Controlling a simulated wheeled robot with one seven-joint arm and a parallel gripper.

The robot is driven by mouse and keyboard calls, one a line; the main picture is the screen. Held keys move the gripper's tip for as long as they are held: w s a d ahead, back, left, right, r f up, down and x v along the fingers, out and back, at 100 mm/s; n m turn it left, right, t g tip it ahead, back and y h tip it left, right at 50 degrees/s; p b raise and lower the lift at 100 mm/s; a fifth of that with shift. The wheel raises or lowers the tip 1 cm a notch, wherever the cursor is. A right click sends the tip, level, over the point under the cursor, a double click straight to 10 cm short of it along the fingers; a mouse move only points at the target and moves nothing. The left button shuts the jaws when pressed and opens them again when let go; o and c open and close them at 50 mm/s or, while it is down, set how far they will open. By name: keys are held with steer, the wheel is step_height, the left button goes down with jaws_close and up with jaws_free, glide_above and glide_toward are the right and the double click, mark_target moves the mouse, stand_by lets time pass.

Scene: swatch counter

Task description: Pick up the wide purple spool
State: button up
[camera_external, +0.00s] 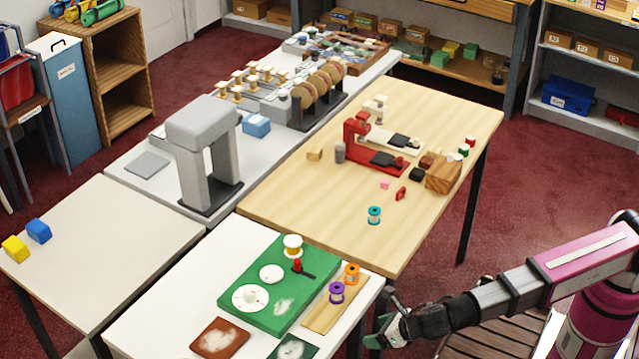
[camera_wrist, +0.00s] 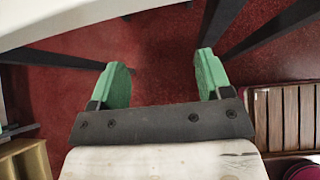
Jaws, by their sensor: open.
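The purple spool (camera_external: 337,292) stands upright on a narrow wooden strip on the white table, at the right of the green board. An orange spool (camera_external: 352,274) stands just behind it on the same strip. My gripper (camera_external: 390,333) is beyond the table's right edge, to the right of the purple spool and apart from it. In the wrist view my gripper (camera_wrist: 162,80) shows two green fingers spread wide with nothing between them. The purple spool is not in the wrist view.
The green board (camera_external: 240,290) bears a yellow-and-white spool (camera_external: 293,246), white discs and a red-knobbed part. A teal spool (camera_external: 374,215) stands on the wooden table (camera_external: 330,230) behind. In the wrist view, dark table legs and red floor (camera_wrist: 160,50) lie beyond the fingers.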

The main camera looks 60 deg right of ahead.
mark_target(343, 289)
step_height(343, 289, up, 13)
steer(key=w+n+t+y, duration=0.1)
steer(key=w+n+t, duration=0.1)
steer(key=w+t, duration=0.1)
steer(key=shift+y, duration=0.3)
steer(key=w, duration=0.2)
steer(key=w+f, duration=0.1)
steer(key=w, duration=0.1)
steer(key=shift+w+d+f, duration=0.15)
steer(key=shift+w, duration=0.15)
steer(key=shift+d+f+x, duration=0.1)
steer(key=shift+d+x, duration=0.05)
steer(key=shift+x, duration=0.8)
steer(key=shift+d+f+x, duration=0.1)
steer(key=shift+d+x, duration=0.05)
steer(key=shift+x, duration=0.8)
steer(key=shift+d+f+x, duration=0.1)
steer(key=shift+d+x, duration=0.05)
steer(key=shift+x, duration=0.75)
steer(key=shift+r, duration=0.1)
steer(key=c, duration=1)
